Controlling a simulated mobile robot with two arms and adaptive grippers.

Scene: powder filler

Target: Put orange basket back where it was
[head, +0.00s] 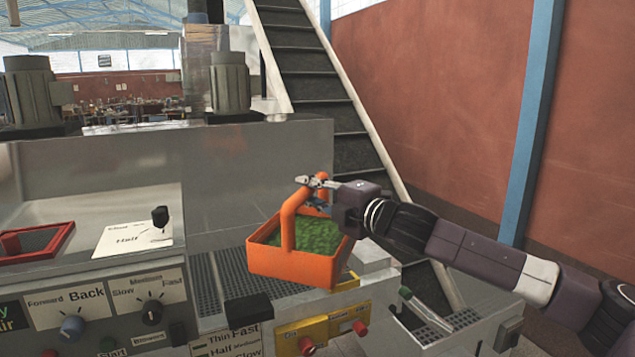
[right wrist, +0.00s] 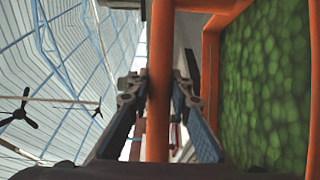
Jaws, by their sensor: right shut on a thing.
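The orange basket (head: 292,266), filled with green contents (head: 312,234), shows in the middle of the head view, in front of the stairs and over the machine's grated ledge. It is slightly tilted. I cannot tell whether its bottom touches the ledge. My right gripper (head: 318,182) is shut on the top of the basket's handle (head: 288,222). In the right wrist view the handle (right wrist: 159,90) runs between the two fingers (right wrist: 158,95), and the green contents (right wrist: 264,85) fill the right side. My left gripper is not in view.
The metal grate (head: 239,277) lies around and below the basket. Control panels with knobs (head: 72,326) and a yellow panel (head: 307,335) stand in front. A red-framed tray (head: 36,243) is at far left. Stairs (head: 318,82) rise behind.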

